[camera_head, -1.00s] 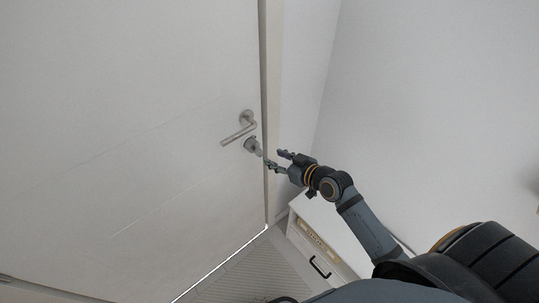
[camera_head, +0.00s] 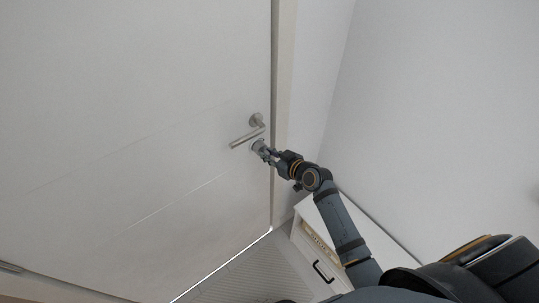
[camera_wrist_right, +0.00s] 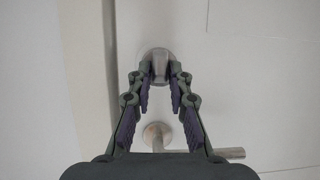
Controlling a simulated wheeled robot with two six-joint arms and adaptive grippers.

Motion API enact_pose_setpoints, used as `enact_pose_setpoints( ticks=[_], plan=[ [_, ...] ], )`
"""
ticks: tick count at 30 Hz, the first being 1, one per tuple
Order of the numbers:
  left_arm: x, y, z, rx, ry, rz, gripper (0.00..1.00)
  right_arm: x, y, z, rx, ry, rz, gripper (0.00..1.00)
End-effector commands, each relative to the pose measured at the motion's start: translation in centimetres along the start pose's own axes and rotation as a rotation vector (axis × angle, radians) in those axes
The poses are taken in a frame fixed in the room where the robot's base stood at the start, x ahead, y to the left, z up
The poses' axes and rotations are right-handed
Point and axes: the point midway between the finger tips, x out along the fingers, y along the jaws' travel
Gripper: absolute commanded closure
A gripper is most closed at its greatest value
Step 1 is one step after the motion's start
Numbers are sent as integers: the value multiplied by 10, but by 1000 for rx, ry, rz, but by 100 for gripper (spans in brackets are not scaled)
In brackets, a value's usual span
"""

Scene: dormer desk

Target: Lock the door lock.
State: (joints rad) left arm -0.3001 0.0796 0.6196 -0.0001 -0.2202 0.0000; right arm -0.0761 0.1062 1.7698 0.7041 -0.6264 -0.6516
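The door lock (camera_head: 258,145) is a round metal rosette with a small turn knob on the white door, just below the lever handle (camera_head: 247,137). In the right wrist view the lock knob (camera_wrist_right: 160,69) is near the top centre, between the fingertips. My right gripper (camera_head: 264,151) is at the lock. Its two fingers are drawn in close on both sides of the knob and appear shut on it; contact is hard to make out. It also shows in the right wrist view (camera_wrist_right: 160,75). My left gripper is out of view.
The handle (camera_wrist_right: 210,153) lies close to my right fingers in the right wrist view. The door (camera_head: 130,130) looks closed, with the door frame (camera_head: 284,110) just right of the lock. A white drawer cabinet (camera_head: 318,262) with a black pull stands below my right arm.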

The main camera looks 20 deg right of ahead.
Motion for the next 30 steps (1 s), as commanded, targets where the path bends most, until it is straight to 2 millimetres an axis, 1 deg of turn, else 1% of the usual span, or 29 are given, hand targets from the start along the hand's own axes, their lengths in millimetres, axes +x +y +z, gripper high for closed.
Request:
enact_pose_setpoints(
  ticks=[1,3,6,7,9,10,14,17,21,30],
  plan=[
    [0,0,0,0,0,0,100,0,0,0,0,0,0,92],
    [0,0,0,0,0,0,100,0,0,0,0,0,0,100],
    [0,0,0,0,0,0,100,0,0,0,0,0,0,100],
    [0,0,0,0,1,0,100,0,0,0,0,0,0,88],
    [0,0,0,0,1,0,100,0,0,0,0,0,0,98],
    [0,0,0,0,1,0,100,0,0,0,0,0,0,100],
    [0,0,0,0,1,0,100,0,0,0,4,0,-2,100],
    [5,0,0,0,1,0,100,1,2,3,67,2,-28,100],
    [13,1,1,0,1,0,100,1,3,3,201,8,-84,100],
    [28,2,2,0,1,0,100,2,5,4,400,17,-166,100]
  ],
)
